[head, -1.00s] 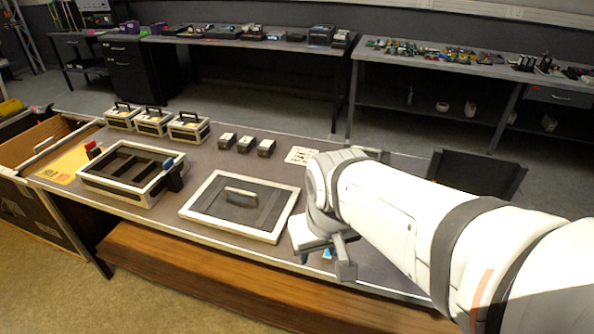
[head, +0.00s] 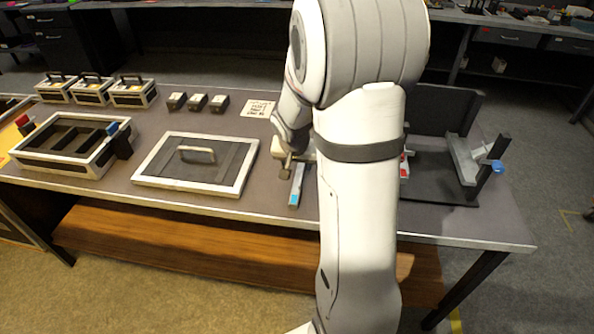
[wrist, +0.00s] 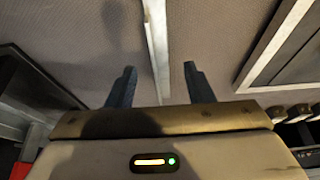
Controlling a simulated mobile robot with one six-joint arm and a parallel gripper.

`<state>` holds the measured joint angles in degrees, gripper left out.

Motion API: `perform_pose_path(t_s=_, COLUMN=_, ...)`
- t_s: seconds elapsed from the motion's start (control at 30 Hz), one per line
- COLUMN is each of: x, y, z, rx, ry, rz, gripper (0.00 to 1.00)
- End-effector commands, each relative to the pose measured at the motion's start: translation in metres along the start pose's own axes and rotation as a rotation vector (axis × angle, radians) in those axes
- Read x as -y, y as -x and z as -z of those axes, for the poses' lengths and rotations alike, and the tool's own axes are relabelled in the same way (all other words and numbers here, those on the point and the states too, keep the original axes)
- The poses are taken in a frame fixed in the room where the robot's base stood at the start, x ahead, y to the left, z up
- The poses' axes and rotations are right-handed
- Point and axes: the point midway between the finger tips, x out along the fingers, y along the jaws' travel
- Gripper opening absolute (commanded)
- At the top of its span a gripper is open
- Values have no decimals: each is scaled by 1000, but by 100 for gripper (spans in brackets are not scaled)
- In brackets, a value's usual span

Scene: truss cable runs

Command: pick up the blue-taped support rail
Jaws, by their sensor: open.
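The blue-taped support rail (head: 298,182) lies on the table to the right of the framed lid. It is a thin pale bar with blue tape at its near end, and my arm hides part of the area beside it. My gripper (head: 288,168) is over its far part in the head view. No blue tape shows in the wrist view.
The framed lid with a handle (head: 163,179) lies left of the rail. A divided tray (head: 24,155) stands farther left. A dark fixture with a blue knob (head: 497,166) stands at the right. Small black blocks (head: 197,103) and a printed card (head: 258,108) lie behind.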

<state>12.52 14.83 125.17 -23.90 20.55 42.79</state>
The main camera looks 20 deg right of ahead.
Motion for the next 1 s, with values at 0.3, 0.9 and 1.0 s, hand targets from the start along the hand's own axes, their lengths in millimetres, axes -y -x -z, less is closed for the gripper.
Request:
perform_pose_path(t_s=0.3, x=0, y=-39, z=0, rx=4, ry=2, rz=-1, gripper=47)
perform_pose_path(t_s=0.9, x=0, y=-68, z=1, rx=0, ry=3, rz=1, gripper=38)
perform_pose_path(t_s=1.0, x=0, y=-67, z=1, rx=1, ry=3, rz=1, gripper=30)
